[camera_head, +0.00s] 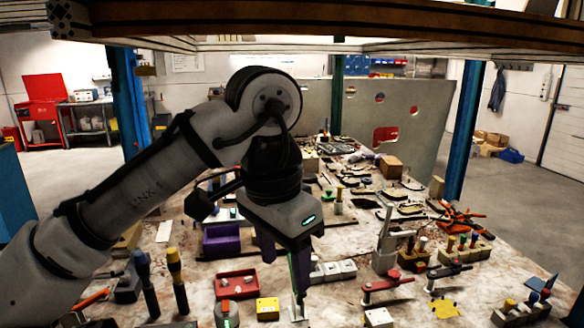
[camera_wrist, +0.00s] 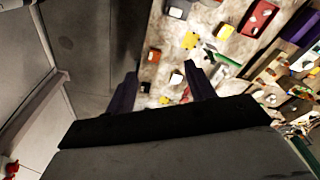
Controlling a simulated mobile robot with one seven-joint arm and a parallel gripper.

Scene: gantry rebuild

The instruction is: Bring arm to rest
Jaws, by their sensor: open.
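My arm reaches in from the lower left in the head view and bends down at the elbow. My gripper (camera_head: 285,272) hangs over the cluttered worktable (camera_head: 345,225), fingers pointing down. In the wrist view the two dark fingers of my gripper (camera_wrist: 158,95) stand well apart with nothing between them. The gripper is open and empty. A green and white upright thing stands close behind or beside the right finger in the head view; whether they touch cannot be told.
A red tray (camera_head: 236,285), a purple bin (camera_head: 221,241), a yellow block (camera_head: 267,308) and clamps with red handles (camera_head: 388,283) crowd the table near the gripper. A wooden beam (camera_head: 330,22) crosses overhead. Blue posts (camera_head: 464,130) flank the table. Open floor (camera_head: 530,190) lies at right.

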